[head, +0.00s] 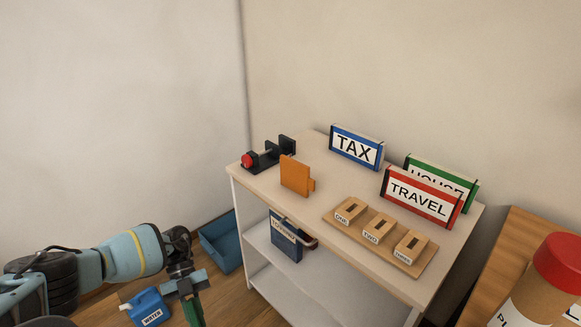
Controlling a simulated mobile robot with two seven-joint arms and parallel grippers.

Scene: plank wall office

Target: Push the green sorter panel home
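A green-edged panel (441,170) lettered "HOUSE" stands on the white shelf unit's top at the back right. The red-edged "TRAVEL" panel (421,197) stands in front and hides its lower part. The blue-edged "TAX" panel (356,148) stands to its left. I cannot tell whether these are parts of a sorter. My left gripper (190,303) points down at the lower left, low beside the shelf unit and far from the panels. A dark green piece shows at its lower end; I cannot tell whether it is held. My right gripper is out of view.
On the shelf top (325,180) are an orange block (296,176), a black device with a red knob (262,158) and a wooden tray (336,222) with labelled blocks. A blue bin (222,243) and water jug (147,307) are low at left. A red-capped bottle (540,291) is at right.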

